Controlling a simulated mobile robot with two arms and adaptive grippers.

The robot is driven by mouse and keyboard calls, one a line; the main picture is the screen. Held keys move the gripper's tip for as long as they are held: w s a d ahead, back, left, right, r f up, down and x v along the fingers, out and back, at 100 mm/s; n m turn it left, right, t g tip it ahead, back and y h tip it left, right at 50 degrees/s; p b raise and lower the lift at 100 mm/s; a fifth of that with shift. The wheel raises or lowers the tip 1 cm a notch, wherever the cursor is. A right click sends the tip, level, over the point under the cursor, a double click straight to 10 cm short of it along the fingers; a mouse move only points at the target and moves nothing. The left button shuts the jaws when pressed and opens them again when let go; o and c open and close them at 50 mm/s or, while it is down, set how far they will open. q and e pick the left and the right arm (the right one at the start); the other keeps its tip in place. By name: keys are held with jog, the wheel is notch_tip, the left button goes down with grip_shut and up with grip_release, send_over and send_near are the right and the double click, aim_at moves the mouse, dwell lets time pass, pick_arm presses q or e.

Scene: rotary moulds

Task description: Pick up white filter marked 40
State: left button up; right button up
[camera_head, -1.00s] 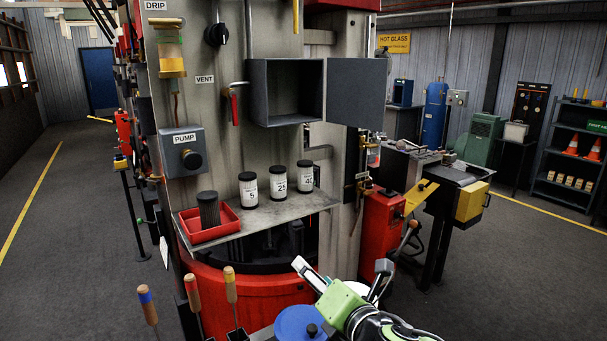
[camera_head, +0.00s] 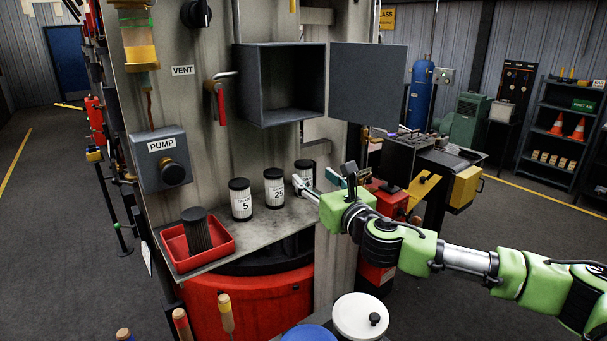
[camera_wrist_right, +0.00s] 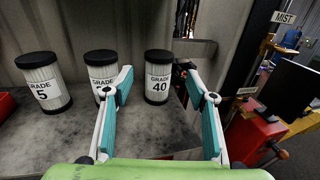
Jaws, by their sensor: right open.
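The white filter marked 40 (camera_head: 304,168) stands upright on the grey shelf (camera_head: 268,228), at the right end of a row of three filters with black caps. My right gripper (camera_head: 322,175) is beside it and covers its lower part in the head view. In the right wrist view the filter marked 40 (camera_wrist_right: 158,84) shows whole, label facing the camera. It stands ahead, between the two spread fingers of the empty right gripper (camera_wrist_right: 157,74), apparently untouched. My left gripper is not in view.
Filters marked 5 (camera_head: 240,202) and 25 (camera_head: 274,190) stand left of it; the left finger overlaps the 25 in the wrist view. A red tray (camera_head: 227,244) holds a dark filter. An open grey box (camera_head: 283,85) hangs above the shelf, its door at right.

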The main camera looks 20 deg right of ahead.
aim_at(308, 173)
jog(key=shift+w+a+f, duration=0.15)
jog(key=shift+w+f, duration=0.05)
jog(key=shift+w, duration=0.8)
jog(key=shift+w+r+p, duration=0.4)
jog(key=shift+w+p, duration=0.05)
jog(key=shift+p, duration=0.25)
jog(key=w, duration=0.1)
jog(key=w+p, duration=0.1)
jog(key=w, duration=0.1)
jog(key=shift+a, duration=0.35)
jog(key=shift+w+a+f, duration=0.1)
jog(key=shift+w, duration=0.4)
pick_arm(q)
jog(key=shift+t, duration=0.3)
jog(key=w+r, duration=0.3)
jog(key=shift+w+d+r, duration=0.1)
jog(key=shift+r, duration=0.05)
pick_arm(e)
jog(key=shift+s, duration=0.15)
jog(key=c, duration=1)
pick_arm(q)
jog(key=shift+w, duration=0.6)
pick_arm(e)
jog(key=shift+c, duration=1.2)
